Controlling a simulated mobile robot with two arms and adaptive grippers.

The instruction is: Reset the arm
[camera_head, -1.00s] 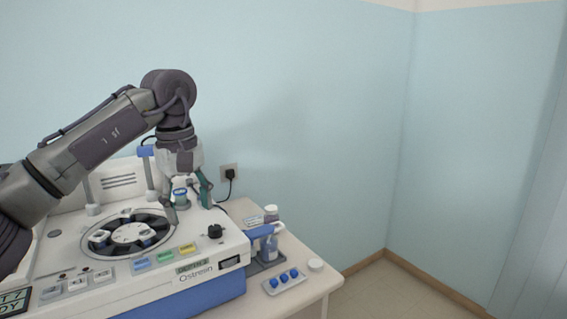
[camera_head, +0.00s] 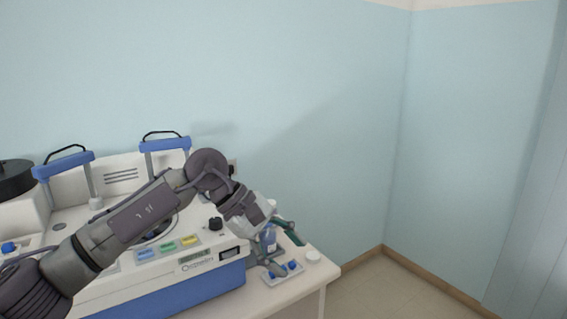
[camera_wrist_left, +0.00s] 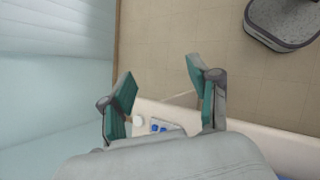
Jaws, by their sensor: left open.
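My left arm comes in from the left in the head view and reaches across the white and blue staining machine (camera_head: 215,285). My left gripper (camera_head: 286,255) is above the right end of the table (camera_head: 312,287), near a blue-labelled bottle (camera_head: 268,238) and a small tray with blue caps (camera_head: 284,273). The left wrist view shows its two green-padded fingers (camera_wrist_left: 161,92) wide apart with nothing between them. My right gripper is in neither view.
Open floor (camera_head: 385,285) lies right of the table. A grey bin-like object (camera_wrist_left: 283,22) stands on the floor.

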